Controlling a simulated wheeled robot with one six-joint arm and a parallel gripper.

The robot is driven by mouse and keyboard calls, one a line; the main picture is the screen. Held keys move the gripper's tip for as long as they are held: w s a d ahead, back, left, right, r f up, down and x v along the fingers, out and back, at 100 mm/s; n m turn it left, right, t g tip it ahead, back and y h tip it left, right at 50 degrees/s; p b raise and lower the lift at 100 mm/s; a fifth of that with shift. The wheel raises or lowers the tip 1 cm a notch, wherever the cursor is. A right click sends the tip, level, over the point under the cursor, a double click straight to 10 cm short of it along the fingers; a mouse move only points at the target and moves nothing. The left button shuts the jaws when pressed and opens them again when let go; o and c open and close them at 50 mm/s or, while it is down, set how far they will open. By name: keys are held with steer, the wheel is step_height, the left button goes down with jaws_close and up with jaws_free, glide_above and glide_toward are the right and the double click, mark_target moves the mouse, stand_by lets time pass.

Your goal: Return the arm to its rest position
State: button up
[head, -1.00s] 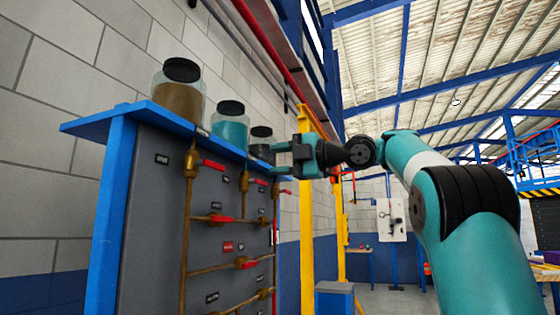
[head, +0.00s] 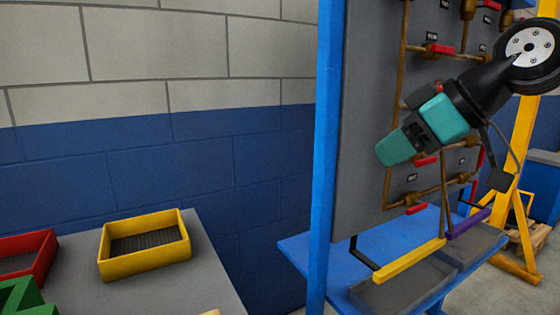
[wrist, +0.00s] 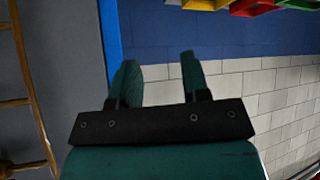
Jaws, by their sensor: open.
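My gripper (head: 397,145) hangs in front of the grey panel (head: 362,105) in the head view, its teal fingers pointing down and to the left. In the wrist view my gripper (wrist: 158,80) has its two fingers apart with only wall between them, so it is open and empty. The arm behind it leads up to the right, and most of it is out of the picture.
Copper pipes with red-handled valves (head: 440,48) run over the panel close to my gripper. A blue shelf (head: 300,250) with grey trays is below. A yellow bin (head: 145,247) and a red bin (head: 28,258) stand on a table at the left. A yellow post (head: 522,140) stands right.

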steer(key=s+a+f+m+g+h, duration=0.2)
steer(key=s+f+m+g+h, duration=0.3)
steer(key=s+f, duration=1.2)
step_height(320, 180, up, 16)
steer(key=s+n+g+y+p, duration=0.1)
steer(key=s+y+p, duration=0.1)
steer(key=p, duration=1.2)
steer(key=shift+s+f, duration=0.15)
steer(key=shift+f, duration=0.05)
